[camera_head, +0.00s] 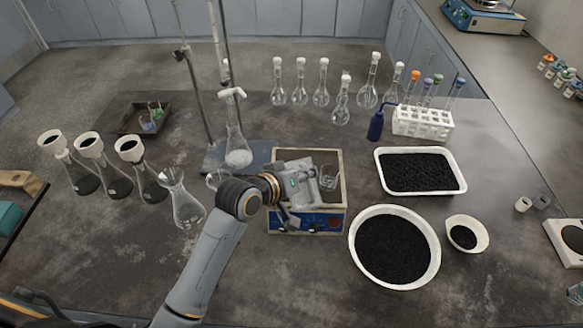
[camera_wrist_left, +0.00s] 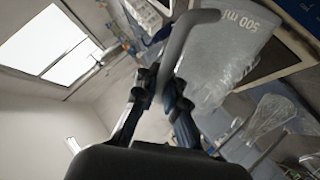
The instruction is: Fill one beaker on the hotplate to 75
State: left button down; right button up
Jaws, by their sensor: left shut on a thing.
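The hotplate (camera_head: 307,221) has a blue front panel with knobs and a pale-edged top. A clear glass beaker (camera_head: 329,179) stands on the right part of its top. My left gripper (camera_head: 288,200) is over the hotplate, shut on the grey handle of a clear jug (camera_head: 303,182). In the left wrist view the fingers (camera_wrist_left: 165,92) close around the handle, and the jug (camera_wrist_left: 225,50) is marked 500 ml. The jug is tilted beside the beaker. The liquid level in the beaker is too small to read. My right gripper is out of view.
A stand (camera_head: 212,110) with a flask (camera_head: 237,145) is behind the arm. Flasks with funnels (camera_head: 149,182) stand at left. Trays of black granules (camera_head: 435,191), a tube rack (camera_head: 423,124) and a blue wash bottle (camera_head: 377,126) are at right.

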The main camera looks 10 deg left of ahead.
aim_at(311, 194)
pick_arm(q)
jog(key=shift+w+a+r+n+g+h+p, duration=0.15)
jog(key=shift+w+a+r+n+g+p, duration=0.1)
jog(key=shift+w+r+n+g+p, duration=0.15)
jog(key=shift+w+a+r+n+g+h+p, duration=0.2)
jog(key=shift+w+r+n+g+p, duration=0.1)
jog(key=shift+w+r+g+p, duration=0.15)
dwell(4.7)
jog(key=s+f+b, duration=0.1)
jog(key=d+f+m+t+b, duration=0.1)
jog(key=f+b, duration=0.1)
jog(key=s+f+m+t+y+b, duration=0.1)
jog(key=shift+s+d+f+t, duration=0.2)
jog(key=shift+s+d+t, duration=0.05)
jog(key=shift+s+d, duration=0.1)
jog(key=shift+s+d+f+m+t+b, duration=0.25)
jog(key=shift+s+f+m+t+b, duration=0.15)
jog(key=shift+s+b, duration=0.25)
jog(key=shift+s+d+r+t, duration=0.2)
jog(key=shift+r+t, duration=0.1)
jog(key=shift+r, duration=0.4)
jog(key=shift+s+d+f+m, duration=0.2)
jog(key=shift+f+m, duration=0.1)
jog(key=shift+f, duration=0.1)
jog(key=s+d+f+m+t+b, duration=0.2)
jog(key=s+f+m+t+b, duration=0.2)
jog(key=b, duration=0.5)
jog(key=shift+s+d, duration=0.2)
jog(key=shift+d, duration=0.15)
